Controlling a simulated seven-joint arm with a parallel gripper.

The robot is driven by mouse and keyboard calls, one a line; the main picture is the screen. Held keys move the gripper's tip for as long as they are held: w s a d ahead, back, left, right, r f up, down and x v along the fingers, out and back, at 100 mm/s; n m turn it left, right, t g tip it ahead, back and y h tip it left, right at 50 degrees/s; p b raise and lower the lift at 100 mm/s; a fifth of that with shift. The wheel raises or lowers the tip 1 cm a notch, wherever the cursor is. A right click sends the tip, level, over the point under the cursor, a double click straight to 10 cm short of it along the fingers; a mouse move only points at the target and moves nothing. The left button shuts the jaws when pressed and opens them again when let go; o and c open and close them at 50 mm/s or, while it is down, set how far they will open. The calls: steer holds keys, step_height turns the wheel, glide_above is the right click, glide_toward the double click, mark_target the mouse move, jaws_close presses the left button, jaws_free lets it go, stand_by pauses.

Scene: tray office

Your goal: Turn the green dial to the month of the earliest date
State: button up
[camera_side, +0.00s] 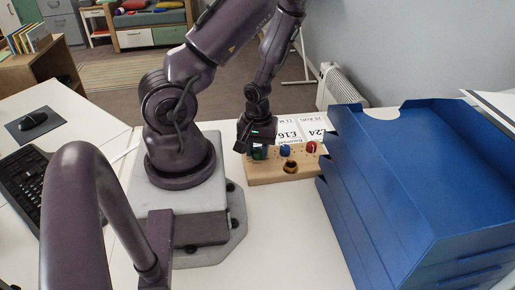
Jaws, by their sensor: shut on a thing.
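A light wooden board (263,175) carries several dials and lies on the white table. My gripper (258,150) points down over the board's left part and is shut on the green dial (259,154), which is mostly hidden by the fingers. A blue dial (285,150) sits to the right of my gripper, and a red dial (311,147) is further right. A dark round knob (290,167) is nearer the front of the board. The dial's markings are not legible.
A blue stacked letter tray (400,190) stands close to the board's right end. A black keyboard (25,180) and a mouse (33,120) lie at the left. The table in front of the board is clear. A white radiator (340,88) stands behind.

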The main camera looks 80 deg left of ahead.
steer(key=shift+n, duration=0.3)
steer(key=n, duration=0.3)
steer(key=shift+n, duration=0.4)
steer(key=n, duration=0.3)
steer(key=shift+n, duration=0.3)
steer(key=n, duration=0.4)
steer(key=shift+n, duration=1.9)
steer(key=o, duration=0.9)
steer(key=shift+o, duration=0.2)
steer(key=shift+r, duration=0.1)
